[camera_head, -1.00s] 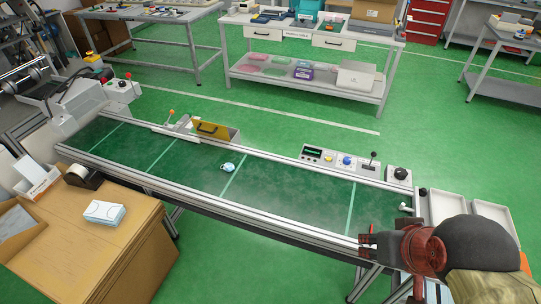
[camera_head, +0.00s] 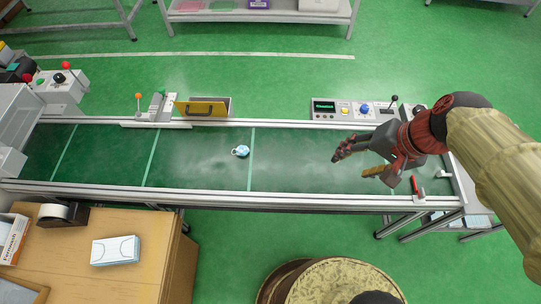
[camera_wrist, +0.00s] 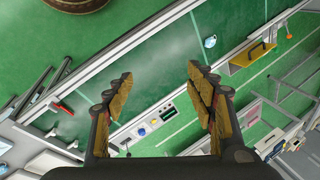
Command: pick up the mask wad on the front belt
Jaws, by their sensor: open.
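The mask wad (camera_head: 240,151) is a small light-blue and white crumpled lump. It lies on the green front belt (camera_head: 205,168), just left of a pale cross line near the middle. In the wrist view the wad (camera_wrist: 210,41) shows small, beyond and above the right finger. My gripper (camera_head: 352,160) is above the right part of the belt, to the right of the wad and well apart from it. Its fingers (camera_wrist: 158,92) are spread wide with nothing between them.
Behind the belt stand a control panel (camera_head: 345,109) with knobs and a yellow-fronted bin (camera_head: 206,108). The belt between gripper and wad is clear.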

